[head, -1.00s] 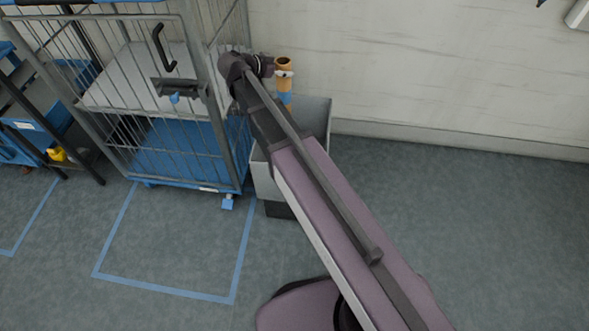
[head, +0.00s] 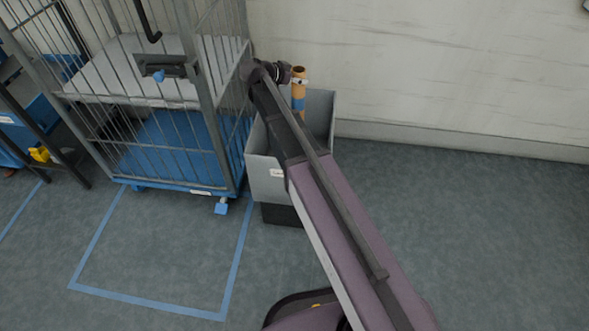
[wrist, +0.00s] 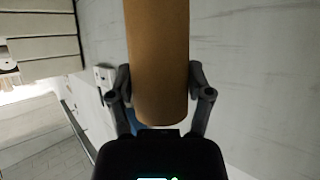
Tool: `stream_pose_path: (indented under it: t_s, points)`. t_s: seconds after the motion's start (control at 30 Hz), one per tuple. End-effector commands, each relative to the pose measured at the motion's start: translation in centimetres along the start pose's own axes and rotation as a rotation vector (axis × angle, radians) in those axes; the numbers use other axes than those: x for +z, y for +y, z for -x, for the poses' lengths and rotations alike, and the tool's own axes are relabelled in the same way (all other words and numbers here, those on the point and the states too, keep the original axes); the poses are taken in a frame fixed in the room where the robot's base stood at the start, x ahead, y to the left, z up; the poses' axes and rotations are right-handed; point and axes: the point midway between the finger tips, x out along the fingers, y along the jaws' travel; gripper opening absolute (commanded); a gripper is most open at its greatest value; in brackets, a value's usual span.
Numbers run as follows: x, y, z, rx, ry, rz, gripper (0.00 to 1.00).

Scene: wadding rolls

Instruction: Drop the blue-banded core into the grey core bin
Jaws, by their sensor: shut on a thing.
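The blue-banded core (head: 299,90) is a brown cardboard tube with a blue band low on it. It stands upright at the back of the grey core bin (head: 268,180), its lower part within the bin's outline in the head view. My gripper (head: 291,78) is shut on the core near its upper part. In the wrist view the core (wrist: 158,60) fills the middle between the two fingers of my gripper (wrist: 160,95). The core's lower end and the bin's floor are hidden by my arm and the bin wall.
A wire cage trolley (head: 180,110) with a blue base and a white shelf stands close left of the bin. A pale wall (head: 450,70) is behind. Blue tape (head: 150,300) marks the floor. The floor (head: 480,230) at right is clear.

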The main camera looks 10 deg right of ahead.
Motion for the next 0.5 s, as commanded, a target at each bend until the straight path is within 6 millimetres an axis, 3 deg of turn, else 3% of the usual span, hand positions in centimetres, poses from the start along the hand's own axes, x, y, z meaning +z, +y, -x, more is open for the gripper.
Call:
stream_pose_path:
  t_s: [0.13, 0.5]
  points:
    - [0.98, -0.23, -1.29, 0.0, 0.001, 0.0, 0.05]
    - [0.94, -0.22, -1.58, 0.001, 0.001, 0.0, 0.05]
